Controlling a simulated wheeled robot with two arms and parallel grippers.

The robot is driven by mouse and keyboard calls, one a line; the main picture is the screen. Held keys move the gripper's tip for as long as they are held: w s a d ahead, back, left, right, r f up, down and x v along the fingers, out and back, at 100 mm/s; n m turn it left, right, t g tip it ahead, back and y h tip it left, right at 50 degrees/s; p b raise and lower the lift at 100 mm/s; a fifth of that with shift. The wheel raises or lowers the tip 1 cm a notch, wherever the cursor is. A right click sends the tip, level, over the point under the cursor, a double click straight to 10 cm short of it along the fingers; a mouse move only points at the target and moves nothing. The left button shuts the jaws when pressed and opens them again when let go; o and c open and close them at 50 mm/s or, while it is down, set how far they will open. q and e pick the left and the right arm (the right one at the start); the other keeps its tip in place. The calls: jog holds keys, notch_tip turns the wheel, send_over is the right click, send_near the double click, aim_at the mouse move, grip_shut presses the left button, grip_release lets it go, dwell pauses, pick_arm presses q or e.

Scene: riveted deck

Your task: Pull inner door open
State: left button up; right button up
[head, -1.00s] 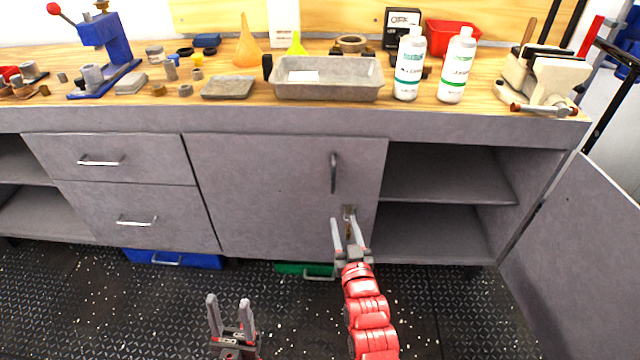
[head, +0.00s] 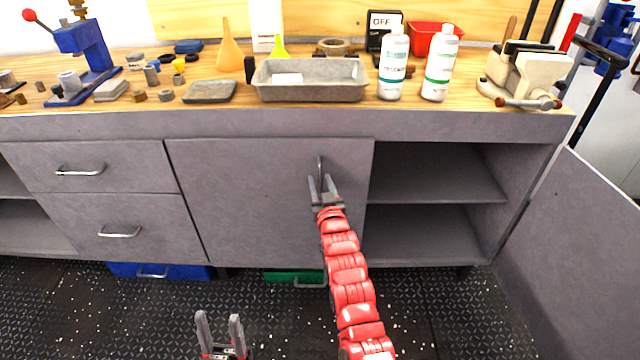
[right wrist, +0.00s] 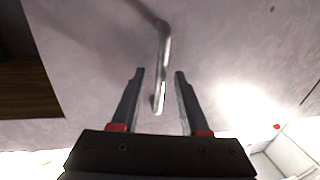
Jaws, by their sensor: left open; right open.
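The inner door (head: 250,200) is a flat grey cabinet panel in the middle of the bench, and it looks closed. Its metal handle (head: 320,165) is upright near the door's right edge. My right gripper (head: 321,182) is open at the lower part of the handle. In the right wrist view the handle (right wrist: 162,70) runs down between the two open fingers (right wrist: 160,75), with a gap on each side. My left gripper (head: 218,318) is open and empty, low over the floor, away from the door.
Open shelves (head: 435,175) lie right of the door, and an outer grey door (head: 580,250) stands swung open at the far right. Two drawers (head: 90,168) are at left. A green box (head: 295,277) and a blue box (head: 160,271) sit under the bench.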

jog(key=shift+w+a+r, duration=0.1)
jog(key=shift+w, duration=0.3)
grip_shut()
dwell(1.3)
